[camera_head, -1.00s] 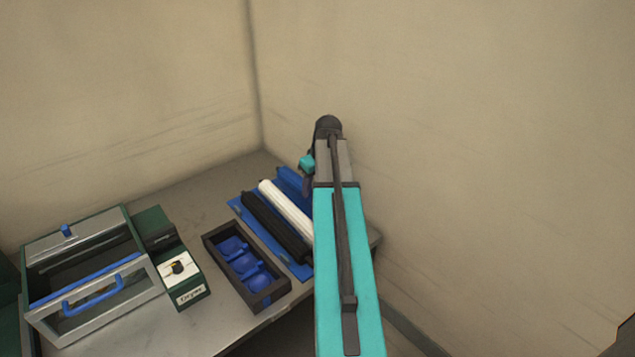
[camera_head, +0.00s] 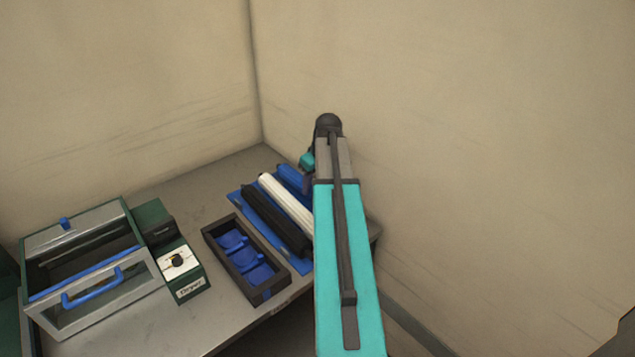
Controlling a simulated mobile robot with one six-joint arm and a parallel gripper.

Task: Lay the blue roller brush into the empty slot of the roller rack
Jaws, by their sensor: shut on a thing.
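The roller rack (camera_head: 237,201) is a blue base on the table's right side, bearing a black roller (camera_head: 270,216) and a white roller (camera_head: 284,200) side by side. The blue roller brush (camera_head: 288,174) lies just right of the white one, roughly parallel to it. My arm hides most of its near part. My gripper (camera_head: 307,182) shows only partly at the left of my wrist, over the blue roller, and is shut on it. Whether the roller touches the slot is hidden.
A dark tray (camera_head: 212,236) with blue pockets stands left of the rack. A green box labelled Dryer (camera_head: 193,289) and a glazed case with blue handles (camera_head: 140,294) stand further left. Walls (camera_head: 450,130) close in behind and right. The table's back strip is bare.

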